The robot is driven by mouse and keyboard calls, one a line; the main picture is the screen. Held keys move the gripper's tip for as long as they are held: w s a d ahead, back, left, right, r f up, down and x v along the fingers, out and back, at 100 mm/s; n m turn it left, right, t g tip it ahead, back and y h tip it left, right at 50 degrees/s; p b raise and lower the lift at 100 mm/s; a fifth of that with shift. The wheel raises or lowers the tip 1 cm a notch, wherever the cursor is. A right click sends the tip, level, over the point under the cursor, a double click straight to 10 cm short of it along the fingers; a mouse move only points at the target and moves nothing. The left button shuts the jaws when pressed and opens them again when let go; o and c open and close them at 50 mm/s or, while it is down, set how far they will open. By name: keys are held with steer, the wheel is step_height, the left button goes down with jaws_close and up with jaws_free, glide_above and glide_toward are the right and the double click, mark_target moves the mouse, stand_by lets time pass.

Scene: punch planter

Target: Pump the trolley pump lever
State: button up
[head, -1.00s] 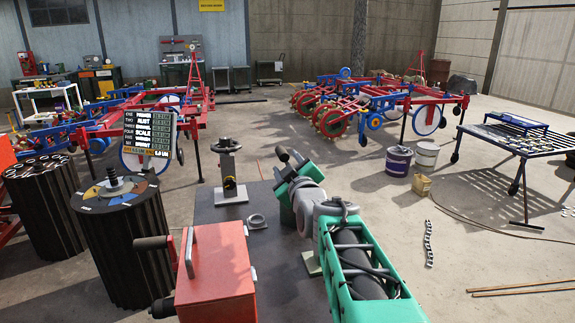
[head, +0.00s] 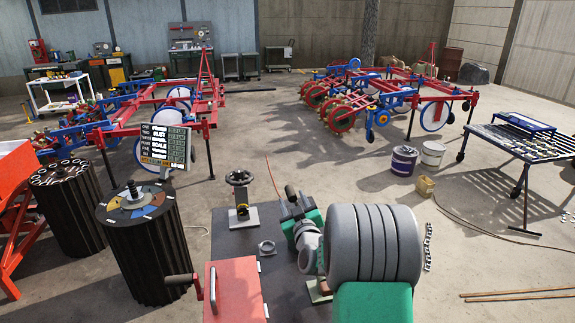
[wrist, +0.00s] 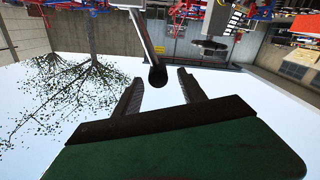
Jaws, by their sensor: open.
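A grey lever with a rounded black end (wrist: 157,74) reaches down from the top of the wrist view. Its black end lies in line with the gap between the fingers of my gripper (wrist: 159,86). The fingers are apart, and I cannot tell whether either touches the lever. In the head view, a black grip (head: 290,193) shows at my gripper (head: 296,207), beyond my green and grey arm. It looks like the same lever. My arm hides the lever's lower part and mount.
A red box (head: 234,290) with a handle stands at the front on a dark platform (head: 232,250). A handwheel stand (head: 242,211) and drum-like stands (head: 143,245) are to the left. Buckets (head: 402,161) stand to the right, with open floor around them.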

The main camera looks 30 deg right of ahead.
mark_target(289, 188)
steer(key=shift+s+d+m+p, duration=0.15)
steer(key=shift+d+m+p, duration=0.05)
steer(key=shift+m+p, duration=0.1)
steer(key=p+x, duration=0.2)
steer(key=x, duration=0.4)
steer(key=shift+w, duration=0.35)
steer(key=shift+w+d+f, duration=0.1)
steer(key=shift+w+d, duration=0.05)
steer(key=shift+w, duration=0.35)
steer(key=shift+c, duration=0.6)
jaws_close()
